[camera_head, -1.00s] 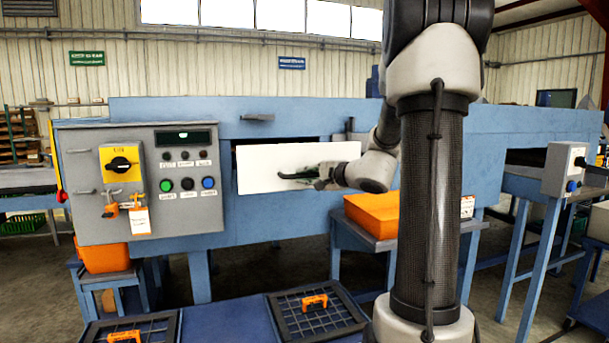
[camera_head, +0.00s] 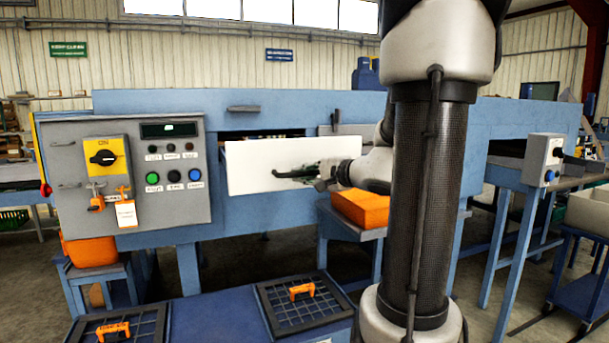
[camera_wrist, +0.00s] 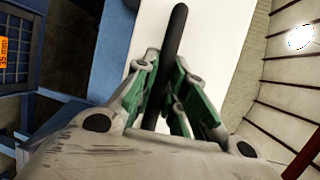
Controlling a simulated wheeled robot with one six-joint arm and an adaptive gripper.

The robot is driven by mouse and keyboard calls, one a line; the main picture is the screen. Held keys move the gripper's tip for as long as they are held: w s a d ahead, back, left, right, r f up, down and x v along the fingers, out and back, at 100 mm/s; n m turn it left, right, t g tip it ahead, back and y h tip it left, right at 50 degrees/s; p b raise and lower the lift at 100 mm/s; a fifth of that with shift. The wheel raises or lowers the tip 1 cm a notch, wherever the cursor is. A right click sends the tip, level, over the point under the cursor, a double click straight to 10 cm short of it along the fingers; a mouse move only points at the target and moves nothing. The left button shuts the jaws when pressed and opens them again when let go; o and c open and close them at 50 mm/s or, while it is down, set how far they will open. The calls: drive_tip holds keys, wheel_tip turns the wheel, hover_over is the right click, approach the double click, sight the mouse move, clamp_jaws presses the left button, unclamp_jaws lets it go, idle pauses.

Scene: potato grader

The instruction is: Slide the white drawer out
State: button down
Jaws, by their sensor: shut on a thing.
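The white drawer (camera_head: 250,168) is in the blue machine, right of the control panel. Its front stands forward of the machine face, and a dark gap shows above it. My gripper (camera_head: 308,172) is at the drawer's dark handle (camera_head: 285,174), coming from the right. In the wrist view, the green-padded fingers of my gripper (camera_wrist: 170,95) close around the black bar handle (camera_wrist: 175,40), with the white drawer front (camera_wrist: 215,40) behind it. Part of the handle is hidden between the fingers. The inside of the drawer is mostly hidden.
A grey control panel (camera_head: 75,190) with a yellow switch stands left of the drawer. An orange bin (camera_head: 362,208) sits on a blue stand below right. Black grids with orange handles (camera_head: 300,312) lie in front, low down. My arm covers the right side.

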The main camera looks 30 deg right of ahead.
drive_tip(key=c, duration=1.5)
unclamp_jaws()
drive_tip(key=shift+s+f, duration=0.1)
drive_tip(key=shift+s, duration=0.1)
drive_tip(key=shift+o, duration=0.2)
drive_tip(key=v, duration=1.2)
